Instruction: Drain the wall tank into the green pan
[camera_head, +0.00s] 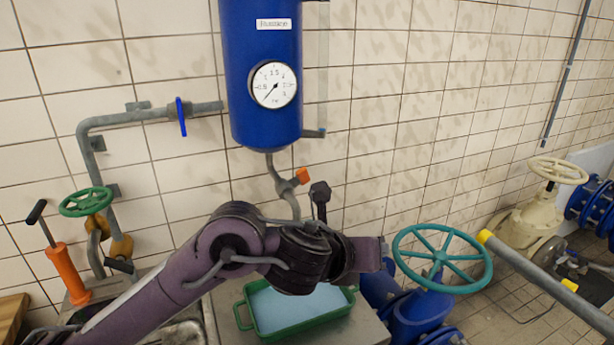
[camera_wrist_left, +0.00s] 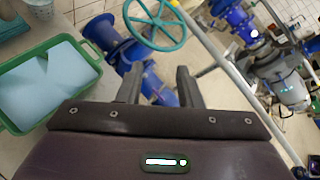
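The blue wall tank (camera_head: 262,115) hangs on the tiled wall, with a round gauge (camera_head: 273,85) on its front. A grey drain pipe (camera_head: 277,175) curves down from its bottom, past a small valve with an orange handle (camera_head: 303,175). My arm hides the pipe's lower end. The green pan (camera_head: 300,326) stands below and holds pale blue liquid; its front is clear, its back partly behind my arm. It also shows in the left wrist view (camera_wrist_left: 12,126). My left gripper (camera_wrist_left: 160,84) is open and empty, right of the pan, pointing toward the teal handwheel. My right gripper is not in view.
A teal handwheel (camera_head: 440,257) on blue pipework stands right of the pan. A green handwheel (camera_head: 86,202), an orange-bodied tool (camera_head: 66,272) and a blue-handled pipe valve (camera_head: 181,117) are at left. A grey yellow-ended bar (camera_head: 545,278) crosses the lower right.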

